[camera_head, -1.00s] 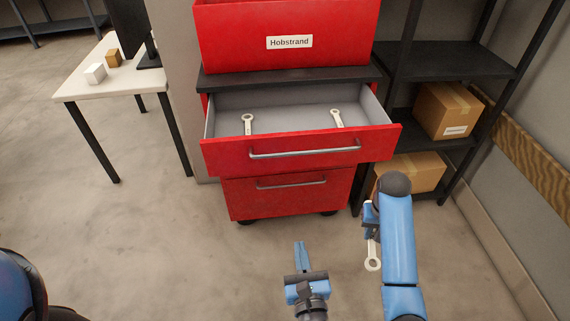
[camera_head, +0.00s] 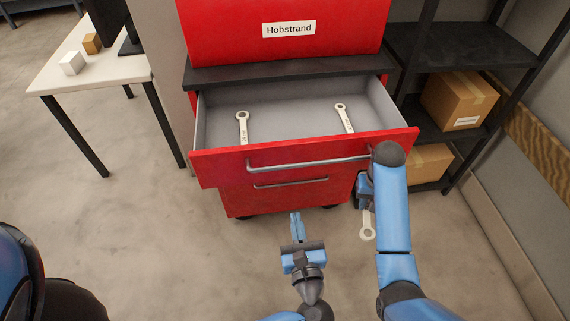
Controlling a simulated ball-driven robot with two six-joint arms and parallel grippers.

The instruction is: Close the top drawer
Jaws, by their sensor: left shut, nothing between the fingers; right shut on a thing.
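The top drawer (camera_head: 310,161) of the red cabinet is pulled open, with a grey inside and a silver bar handle (camera_head: 309,164). A wrench (camera_head: 242,128) lies at the left inside it, and another wrench (camera_head: 344,118) lies right of the middle. My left gripper (camera_head: 297,222) is shut and empty, in front of and below the drawer. My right gripper (camera_head: 366,203) is shut on a third wrench (camera_head: 368,228), which hangs down below the drawer's right end. My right arm's rounded dark joint overlaps the drawer front's right end in the picture; I cannot tell whether they touch.
The lower drawer (camera_head: 290,196) looks shut. A red box labelled Hobstrand (camera_head: 290,40) stands on the cabinet top. A black shelf (camera_head: 455,50) with cardboard boxes (camera_head: 457,100) is at the right. A white table (camera_head: 100,60) with two small blocks is at the left.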

